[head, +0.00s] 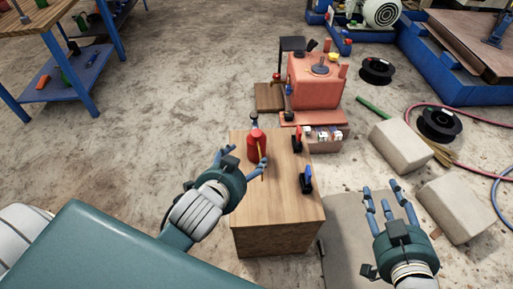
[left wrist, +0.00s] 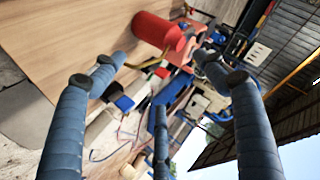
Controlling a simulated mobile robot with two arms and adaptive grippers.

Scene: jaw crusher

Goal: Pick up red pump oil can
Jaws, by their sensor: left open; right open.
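The red pump oil can (head: 256,146) stands on the wooden top of a box (head: 283,205), near its far left part. My left gripper (head: 245,159) is open at the near side of the can, with its fingers spread. In the left wrist view the can (left wrist: 157,31) appears just beyond the open fingertips (left wrist: 160,62), roughly between the two upper ones. Whether any finger touches the can I cannot tell. My right gripper (head: 384,202) is open and empty, to the right of the box.
A blue-and-black tool (head: 306,180) and a red-and-black tool (head: 297,139) are on the box top. A red machine (head: 316,82) stands behind it. Pale blocks (head: 402,146), black reels (head: 376,71) and a red hose (head: 479,117) lie to the right.

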